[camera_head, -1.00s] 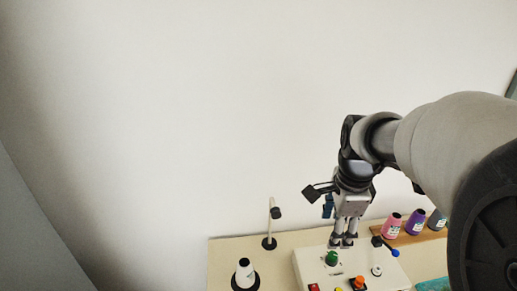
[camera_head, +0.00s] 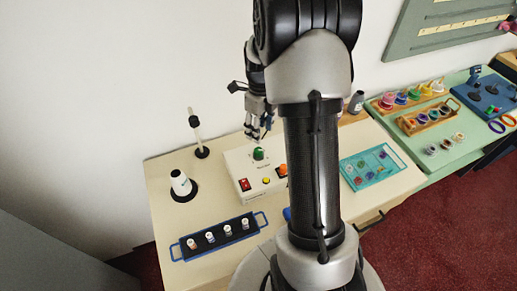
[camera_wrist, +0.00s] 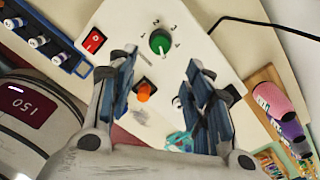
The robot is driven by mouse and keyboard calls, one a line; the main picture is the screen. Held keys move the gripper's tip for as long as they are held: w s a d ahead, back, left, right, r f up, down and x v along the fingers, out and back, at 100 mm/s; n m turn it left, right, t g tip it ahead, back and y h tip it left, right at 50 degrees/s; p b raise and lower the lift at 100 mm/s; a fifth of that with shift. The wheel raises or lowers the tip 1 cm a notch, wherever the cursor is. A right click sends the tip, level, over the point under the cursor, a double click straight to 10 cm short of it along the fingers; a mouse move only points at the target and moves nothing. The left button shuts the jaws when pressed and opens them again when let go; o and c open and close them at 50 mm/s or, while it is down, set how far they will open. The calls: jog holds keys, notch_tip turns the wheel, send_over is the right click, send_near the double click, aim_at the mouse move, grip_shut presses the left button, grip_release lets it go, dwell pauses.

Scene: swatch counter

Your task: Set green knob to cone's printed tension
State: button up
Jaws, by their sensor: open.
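The green knob (camera_head: 258,153) sits on top of a white control box (camera_head: 238,163). My gripper (camera_head: 258,131) is just above and behind the knob in the head view. In the wrist view my gripper (camera_wrist: 160,65) is open and empty, its fingertips apart on either side below the knob.
The box also carries a red switch (camera_wrist: 93,41) and an orange knob (camera_wrist: 145,90). A blue rack (camera_head: 218,238) of small spools is in front. A post stand (camera_head: 201,151) is behind left. My arm hides the counter's middle.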

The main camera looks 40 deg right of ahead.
aim_at(259, 150)
notch_tip(259, 150, down, 10)
jog(key=shift+a+f+b, duration=0.1)
jog(key=shift+b, duration=0.8)
jog(key=c, duration=1.1)
